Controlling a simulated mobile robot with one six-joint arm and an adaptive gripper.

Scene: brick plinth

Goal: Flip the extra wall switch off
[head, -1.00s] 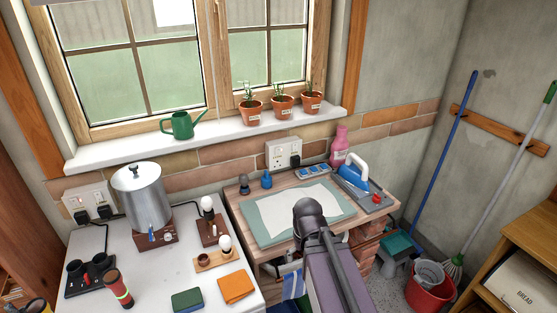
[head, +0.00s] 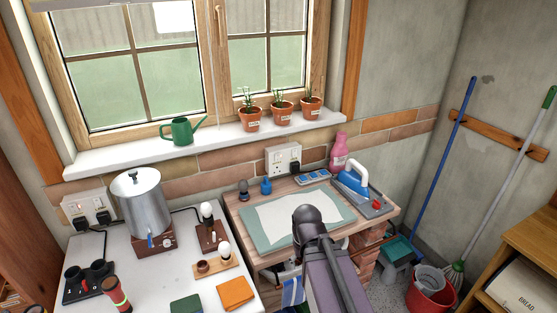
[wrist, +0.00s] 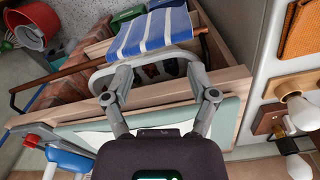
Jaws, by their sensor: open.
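Two white wall sockets with switches show in the head view. One (head: 283,158) is on the brick band above the wooden worktop, with a black plug in its right side. The other (head: 90,209) is at the far left, above the white table, with black plugs in it. I cannot tell which one is the extra switch, and their rocker positions are too small to read. My arm rises at the front of the worktop in the head view, hiding part of it. In the wrist view my gripper (wrist: 156,76) is open and empty, with no switch in sight.
The worktop holds a green mat (head: 337,207), an iron (head: 354,183), a blue-topped strip (head: 312,177), a pink bottle (head: 339,152) and small bottles. A metal urn (head: 142,203) stands on the white table. Potted plants (head: 283,108) line the sill. A striped cloth (wrist: 150,32) hangs below.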

